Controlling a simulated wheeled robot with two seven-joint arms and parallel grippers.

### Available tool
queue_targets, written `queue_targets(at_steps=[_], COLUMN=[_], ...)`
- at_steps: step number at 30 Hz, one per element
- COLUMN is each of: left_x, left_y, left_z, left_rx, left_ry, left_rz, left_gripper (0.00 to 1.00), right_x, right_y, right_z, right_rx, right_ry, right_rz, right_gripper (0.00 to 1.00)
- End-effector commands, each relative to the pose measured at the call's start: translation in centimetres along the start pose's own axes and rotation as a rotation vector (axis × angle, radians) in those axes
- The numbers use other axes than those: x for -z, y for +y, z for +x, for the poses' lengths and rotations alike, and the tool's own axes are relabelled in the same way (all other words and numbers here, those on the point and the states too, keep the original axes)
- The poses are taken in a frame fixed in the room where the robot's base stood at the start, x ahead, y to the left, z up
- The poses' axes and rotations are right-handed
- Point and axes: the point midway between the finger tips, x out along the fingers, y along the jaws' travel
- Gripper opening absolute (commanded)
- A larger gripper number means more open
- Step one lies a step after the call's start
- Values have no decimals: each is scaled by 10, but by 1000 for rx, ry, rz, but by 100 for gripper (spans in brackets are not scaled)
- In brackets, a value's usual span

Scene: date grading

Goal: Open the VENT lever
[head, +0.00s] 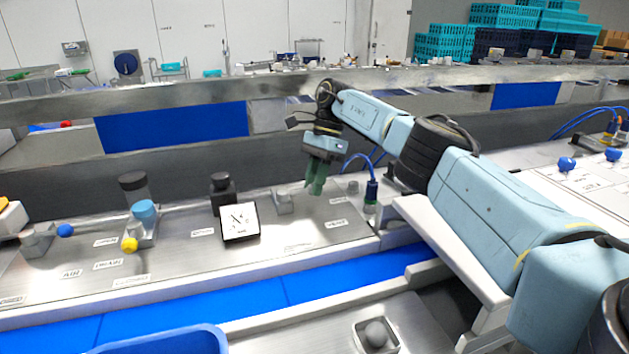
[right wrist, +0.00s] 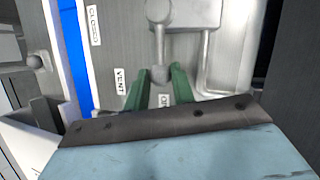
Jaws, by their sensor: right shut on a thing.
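The VENT lever (right wrist: 159,40) shows in the right wrist view as a grey metal arm with a round knob, coming from a metal housing. A VENT label (right wrist: 120,82) lies left of the knob, a CLOSED label (right wrist: 94,25) farther up, and a partly hidden label starting with O (right wrist: 164,101) below it. My right gripper (right wrist: 159,82) has its green fingers on both sides of the knob and is shut on it. In the head view my right gripper (head: 316,187) points down at the steel panel; its fingers hide the knob there. My left gripper is not in view.
On the steel panel (head: 190,262) stand a yellow-knobbed lever (head: 130,245), a blue-knobbed lever (head: 65,230), a white dial gauge (head: 239,221) and a blue-capped cylinder (head: 144,211). A blue cable with a connector (head: 372,190) stands right of the gripper. A blue tray (head: 165,343) is in front.

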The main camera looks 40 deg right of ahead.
Motion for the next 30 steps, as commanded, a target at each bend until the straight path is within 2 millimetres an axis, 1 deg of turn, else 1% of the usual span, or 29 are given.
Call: queue_targets(at_steps=[3, 4, 8, 9, 16, 20, 23, 27, 30], left_x=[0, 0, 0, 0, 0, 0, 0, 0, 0], left_y=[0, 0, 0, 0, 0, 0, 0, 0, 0], left_z=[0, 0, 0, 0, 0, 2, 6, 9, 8], left_rx=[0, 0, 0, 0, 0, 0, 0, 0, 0], left_ry=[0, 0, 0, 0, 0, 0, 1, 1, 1], left_rz=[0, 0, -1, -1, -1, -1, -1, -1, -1], left_gripper=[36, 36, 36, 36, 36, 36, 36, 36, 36], right_x=[0, 0, 0, 0, 0, -4, -9, -21, -28], right_y=[0, 0, 0, 0, 0, 1, 4, 9, 13], right_z=[-2, -2, -2, -2, -1, -8, -22, -48, -66], right_rx=[6, 6, 5, 5, 3, 5, 7, 8, 7], right_ry=[0, 0, 0, 0, 0, 0, -1, -1, -1], right_rz=[-2, -2, -1, -1, 0, -1, -2, -2, -2], right_gripper=[0, 27, 44, 46, 46, 46, 46, 46, 46])
